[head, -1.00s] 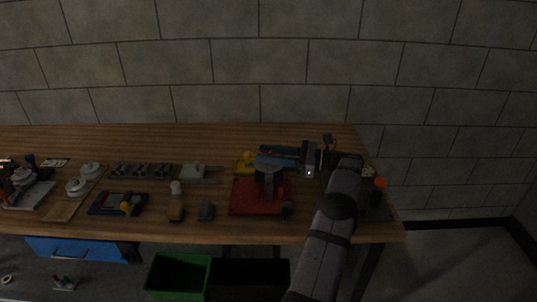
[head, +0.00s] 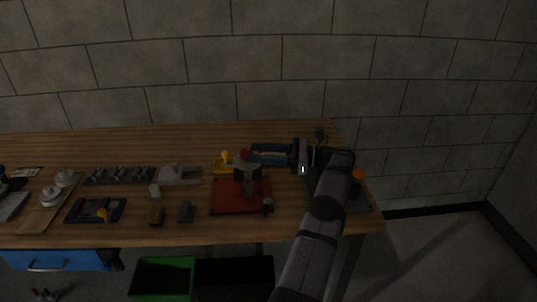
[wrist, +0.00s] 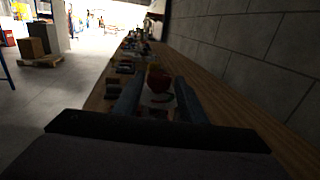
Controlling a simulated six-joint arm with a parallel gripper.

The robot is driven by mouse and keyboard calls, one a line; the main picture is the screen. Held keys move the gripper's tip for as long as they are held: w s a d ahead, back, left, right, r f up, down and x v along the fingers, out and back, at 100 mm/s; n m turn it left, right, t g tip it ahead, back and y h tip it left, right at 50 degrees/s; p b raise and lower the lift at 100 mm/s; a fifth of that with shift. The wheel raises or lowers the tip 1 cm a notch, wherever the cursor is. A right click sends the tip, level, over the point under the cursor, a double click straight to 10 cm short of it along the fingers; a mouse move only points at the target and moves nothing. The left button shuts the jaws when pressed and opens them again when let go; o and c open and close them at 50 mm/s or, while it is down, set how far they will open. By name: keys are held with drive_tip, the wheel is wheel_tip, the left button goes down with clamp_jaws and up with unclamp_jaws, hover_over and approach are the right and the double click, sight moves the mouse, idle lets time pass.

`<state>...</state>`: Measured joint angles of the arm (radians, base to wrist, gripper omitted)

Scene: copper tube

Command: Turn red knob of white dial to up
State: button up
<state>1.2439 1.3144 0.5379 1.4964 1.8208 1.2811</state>
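I cannot make out a white dial with a red knob for certain. An orange-red knob (head: 358,175) shows at the right end of the table, beside my forearm, which hides what is around it. My gripper (head: 300,157) is over the back right of the table, by the right end of a blue tray (head: 270,148). In the wrist view my gripper's two dark fingers (wrist: 159,78) are apart, with nothing held between them. A red rounded thing (wrist: 157,83) shows beyond and between them; the view is dim.
A red plate (head: 225,203) carries a grey vise-like thing (head: 247,172) left of my arm. A yellow piece (head: 225,157) stands behind it. A brick wall (head: 240,60) rises behind the table; a green bin (head: 163,278) stands below.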

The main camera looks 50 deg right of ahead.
drive_tip(key=shift+v, duration=1.55)
drive_tip(key=shift+o, duration=1.4)
wheel_tip(320, 180, up, 16)
drive_tip(key=s+a+m+t+h+p, duration=0.1)
drive_tip(key=a+m+t+p, duration=0.1)
drive_tip(key=m+p, duration=0.15)
wheel_tip(320, 180, down, 16)
drive_tip(key=a+m+t+h, duration=0.1)
drive_tip(key=m+h, duration=0.1)
drive_tip(key=h, duration=0.5)
drive_tip(key=shift+s+a+f+h+p, duration=0.15)
drive_tip(key=shift+a+f+h+p, duration=0.1)
drive_tip(key=shift+h+p, duration=0.15)
